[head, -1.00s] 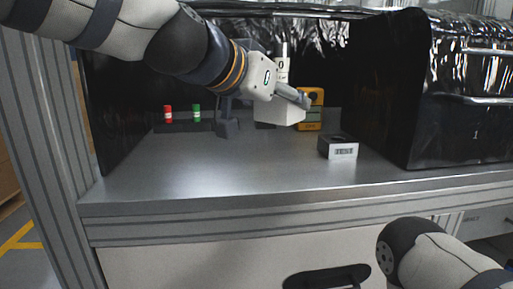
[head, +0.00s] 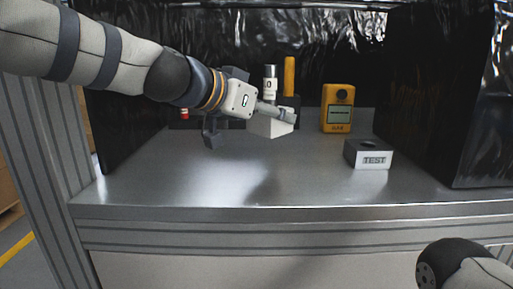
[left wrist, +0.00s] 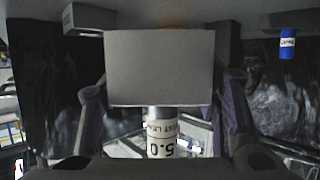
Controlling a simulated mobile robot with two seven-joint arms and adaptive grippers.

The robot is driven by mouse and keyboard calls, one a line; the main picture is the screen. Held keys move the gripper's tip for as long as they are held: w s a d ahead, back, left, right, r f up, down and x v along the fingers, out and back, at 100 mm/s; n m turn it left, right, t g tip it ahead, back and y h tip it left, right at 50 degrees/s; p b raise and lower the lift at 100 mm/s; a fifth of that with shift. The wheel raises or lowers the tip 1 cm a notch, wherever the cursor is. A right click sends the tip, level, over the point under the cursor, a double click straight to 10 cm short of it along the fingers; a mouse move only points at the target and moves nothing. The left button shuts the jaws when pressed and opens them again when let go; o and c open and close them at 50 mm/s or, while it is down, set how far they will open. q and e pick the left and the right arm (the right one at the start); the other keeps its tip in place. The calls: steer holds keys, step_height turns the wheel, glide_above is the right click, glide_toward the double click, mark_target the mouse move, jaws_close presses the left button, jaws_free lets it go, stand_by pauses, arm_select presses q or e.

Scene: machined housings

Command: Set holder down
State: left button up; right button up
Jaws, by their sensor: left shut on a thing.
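My left gripper (head: 285,113) is shut on a pale grey block, the holder (head: 270,127), in front of the back of the bench. In the left wrist view the holder (left wrist: 160,68) fills the middle between the fingers. A silver cylinder with a white label (head: 270,84) rises behind the fingers and appears to stand in the holder. Its label (left wrist: 163,135) shows upside down in the left wrist view. The holder looks raised above the metal bench top (head: 200,180), but contact is not clear. My right gripper is out of view.
A grey-white block marked TEST (head: 372,160) and a yellow handheld meter (head: 338,110) stand right of the holder. A yellow cylinder (head: 289,76) is behind it. A red-capped vial (head: 184,112) is partly hidden by my arm. The front bench top is clear.

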arm_select(q)
glide_above(256, 161)
step_height(256, 161, down, 5)
steer(key=shift+b, duration=0.3)
steer(key=shift+s+f, duration=0.15)
steer(key=shift+f, duration=0.95)
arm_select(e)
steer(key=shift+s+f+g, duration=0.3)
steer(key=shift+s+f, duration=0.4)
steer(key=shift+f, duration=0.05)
arm_select(q)
steer(key=shift+f, duration=0.1)
steer(key=o, duration=1.2)
steer(key=shift+f, duration=0.1)
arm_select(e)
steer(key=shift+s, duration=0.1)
